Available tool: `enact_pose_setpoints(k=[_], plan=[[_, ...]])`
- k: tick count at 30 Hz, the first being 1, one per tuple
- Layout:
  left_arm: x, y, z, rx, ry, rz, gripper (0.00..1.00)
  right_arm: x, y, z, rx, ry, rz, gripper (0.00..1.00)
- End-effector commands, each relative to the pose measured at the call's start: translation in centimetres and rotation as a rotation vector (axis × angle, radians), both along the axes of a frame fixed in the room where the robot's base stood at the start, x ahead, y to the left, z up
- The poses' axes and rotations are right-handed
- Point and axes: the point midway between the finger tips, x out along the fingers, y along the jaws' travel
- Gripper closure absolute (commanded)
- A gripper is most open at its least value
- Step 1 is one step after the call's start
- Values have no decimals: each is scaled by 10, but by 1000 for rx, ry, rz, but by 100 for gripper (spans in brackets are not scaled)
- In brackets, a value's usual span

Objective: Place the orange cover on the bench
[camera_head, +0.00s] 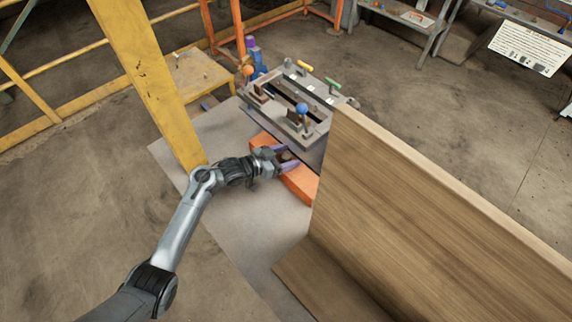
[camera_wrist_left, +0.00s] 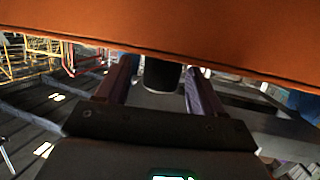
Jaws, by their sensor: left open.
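The orange cover (camera_head: 299,184) is a flat orange piece beside the grey machine, partly hidden behind my left gripper and the wooden panel. My left gripper (camera_head: 287,158) has purple fingers and is open at the cover's near side. In the left wrist view the cover's orange face (camera_wrist_left: 180,35) spans the top, close to the open fingers (camera_wrist_left: 162,85). A dark cylinder with a light end (camera_wrist_left: 161,76) shows between the fingers; I cannot tell whether it belongs to the cover. Which surface is the bench is unclear. My right gripper is out of view.
The grey machine (camera_head: 291,100) with coloured knobs stands behind the cover. A large wooden panel (camera_head: 440,205) with a foot blocks the right side. A yellow post (camera_head: 147,75) crosses the left. Grey floor sheeting (camera_head: 243,235) lies clear in front.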

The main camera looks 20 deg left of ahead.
Motion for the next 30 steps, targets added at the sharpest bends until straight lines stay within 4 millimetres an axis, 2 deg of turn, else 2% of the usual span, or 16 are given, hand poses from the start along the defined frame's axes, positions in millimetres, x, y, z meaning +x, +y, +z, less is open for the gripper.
enact_pose_setpoints(k=[4, 17, 25, 30], plan=[[0, 0, 0, 0, 0, 0, 34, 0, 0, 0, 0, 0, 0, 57], [0, 0, 1, 0, -2, 1, 100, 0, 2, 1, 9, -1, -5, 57], [0, 0, 2, 0, -2, 1, 100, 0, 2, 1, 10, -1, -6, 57], [0, 1, 10, 1, -2, 0, 100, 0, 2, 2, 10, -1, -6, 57]])
